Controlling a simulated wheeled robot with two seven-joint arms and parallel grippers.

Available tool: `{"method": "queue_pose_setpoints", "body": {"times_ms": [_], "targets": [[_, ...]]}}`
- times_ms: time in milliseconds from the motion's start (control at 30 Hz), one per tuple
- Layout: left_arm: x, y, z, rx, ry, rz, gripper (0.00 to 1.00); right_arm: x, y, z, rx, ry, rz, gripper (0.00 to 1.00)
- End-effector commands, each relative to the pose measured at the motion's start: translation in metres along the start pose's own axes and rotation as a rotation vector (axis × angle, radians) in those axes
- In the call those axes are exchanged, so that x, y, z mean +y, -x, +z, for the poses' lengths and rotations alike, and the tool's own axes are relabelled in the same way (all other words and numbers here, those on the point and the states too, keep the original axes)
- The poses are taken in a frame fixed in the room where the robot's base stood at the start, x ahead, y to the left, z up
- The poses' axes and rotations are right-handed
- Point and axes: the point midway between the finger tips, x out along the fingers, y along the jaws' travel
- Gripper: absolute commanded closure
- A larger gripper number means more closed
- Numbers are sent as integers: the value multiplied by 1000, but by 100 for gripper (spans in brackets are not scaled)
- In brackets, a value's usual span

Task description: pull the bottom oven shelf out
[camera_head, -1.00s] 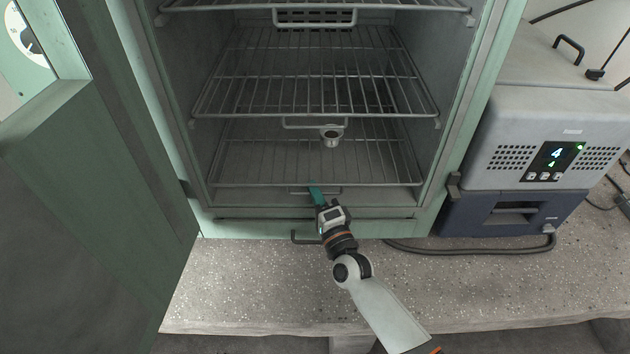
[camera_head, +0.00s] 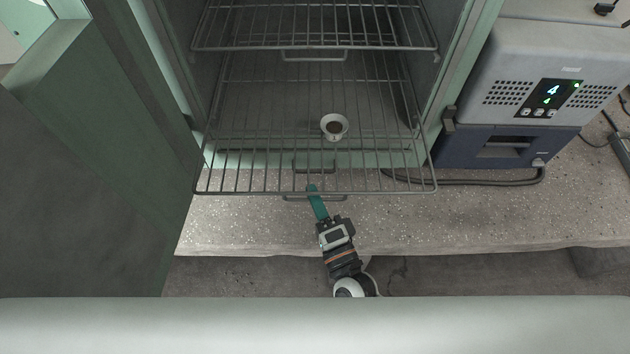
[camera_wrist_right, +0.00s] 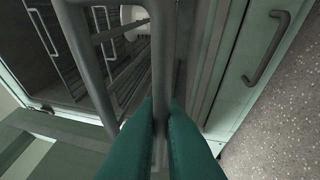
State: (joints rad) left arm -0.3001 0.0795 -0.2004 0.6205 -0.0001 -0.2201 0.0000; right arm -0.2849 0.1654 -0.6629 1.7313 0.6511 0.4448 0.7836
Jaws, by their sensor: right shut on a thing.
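The bottom oven shelf (camera_head: 270,180) is a grey wire rack that sticks well out of the oven's front, over the bench edge area. A small white cup-like dish (camera_head: 334,126) stands on its rear half. My right gripper (camera_head: 312,189) has teal fingers shut on the handle bar at the shelf's front edge. In the right wrist view the teal fingers (camera_wrist_right: 162,108) close around a grey bar of the shelf (camera_wrist_right: 158,60). The white dish (camera_wrist_right: 134,22) shows partly behind the wires there. My left gripper is not in view.
Another wire shelf (camera_head: 230,42) sits above, inside the oven. The green oven door (camera_head: 90,130) stands open at the left. A grey and blue device (camera_head: 510,150) with a lit display stands at the right, its hose on the speckled bench (camera_head: 480,218).

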Motion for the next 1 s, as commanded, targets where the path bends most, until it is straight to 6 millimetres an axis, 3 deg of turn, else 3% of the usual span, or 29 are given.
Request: {"method": "queue_pose_setpoints", "body": {"times_ms": [433, 467, 500, 767, 867, 1000], "targets": [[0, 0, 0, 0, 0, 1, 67, 0, 4, -2, 1, 1, -2, 100], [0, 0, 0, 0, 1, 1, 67, 0, 4, -2, 1, 1, -2, 88], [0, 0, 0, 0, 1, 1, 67, 0, 4, -2, 1, 1, -2, 84], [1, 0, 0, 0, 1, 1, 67, 0, 4, -2, 1, 0, -1, 84], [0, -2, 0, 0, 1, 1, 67, -1, 10, -2, 1, 0, -1, 84], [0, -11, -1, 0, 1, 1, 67, -3, 32, -2, 3, 0, -4, 84]]}}
